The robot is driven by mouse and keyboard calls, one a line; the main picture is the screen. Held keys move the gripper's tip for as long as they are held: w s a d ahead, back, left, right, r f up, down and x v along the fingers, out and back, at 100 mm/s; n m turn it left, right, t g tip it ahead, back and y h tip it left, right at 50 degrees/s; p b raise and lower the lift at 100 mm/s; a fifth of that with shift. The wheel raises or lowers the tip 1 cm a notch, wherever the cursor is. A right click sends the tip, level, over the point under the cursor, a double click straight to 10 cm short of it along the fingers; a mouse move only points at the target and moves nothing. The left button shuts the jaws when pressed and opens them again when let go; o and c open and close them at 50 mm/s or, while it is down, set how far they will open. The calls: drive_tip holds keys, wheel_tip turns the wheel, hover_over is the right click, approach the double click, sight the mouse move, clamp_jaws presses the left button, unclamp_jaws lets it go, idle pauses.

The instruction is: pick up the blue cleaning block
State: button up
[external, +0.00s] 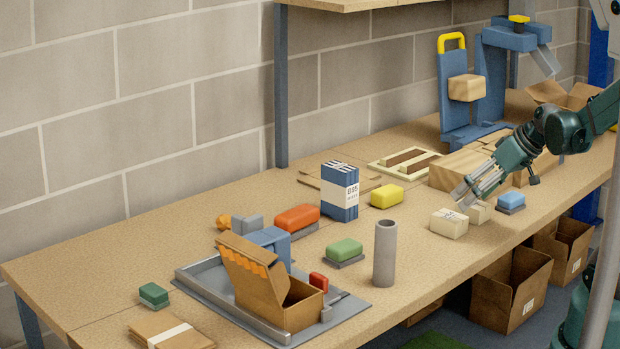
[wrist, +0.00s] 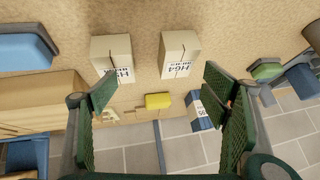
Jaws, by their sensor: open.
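The blue cleaning block (external: 511,199) has a dark grey base and sits on the workbench (external: 440,270) near its front edge, at the right. In the wrist view the blue block (wrist: 25,48) is cut off by the upper left edge. My gripper (external: 464,195) is to the left of the block, close to two cream packets (external: 449,223). In the wrist view my gripper (wrist: 160,92) has its green fingers spread wide with nothing between them.
The cream packets also show in the wrist view (wrist: 112,56). A yellow block (external: 386,195), a blue packet (external: 340,190), a green block (external: 344,250) and a grey cylinder (external: 385,253) stand further left. A wooden block (external: 452,168) lies behind my gripper.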

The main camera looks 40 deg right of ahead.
drive_tip(key=shift+t+y, duration=0.3)
drive_tip(key=shift+t, duration=0.5)
drive_tip(key=d, duration=0.2)
drive_tip(key=w+d+p, duration=0.1)
drive_tip(key=d, duration=0.5)
drive_tip(key=shift+w+d, duration=0.2)
drive_tip(key=shift+d, duration=0.05)
drive_tip(key=t+p, duration=0.2)
hover_over(514, 195)
drive_tip(key=w+a, duration=0.2)
drive_tip(key=shift+s+r+n, duration=0.15)
drive_tip(key=shift+s+n, duration=0.1)
drive_tip(key=shift+n, duration=0.15)
drive_tip(key=shift+t, duration=0.7)
drive_tip(key=s+d, duration=0.2)
drive_tip(key=d, duration=0.1)
drive_tip(key=shift+s+d+f, duration=0.2)
drive_tip(key=shift+f, duration=0.15)
drive_tip(key=shift+n+t, duration=0.6)
drive_tip(key=shift+t, duration=0.1)
drive_tip(key=s, duration=0.1)
drive_tip(key=s+f, duration=0.1)
drive_tip(key=s, duration=0.1)
drive_tip(key=s+f+b, duration=0.1)
drive_tip(key=shift+s+f, duration=0.1)
drive_tip(key=shift+s, duration=0.2)
drive_tip(key=shift+s+a+f, duration=0.25)
drive_tip(key=shift+s+a, duration=0.05)
drive_tip(key=shift+s, duration=0.3)
drive_tip(key=shift+w, duration=0.1)
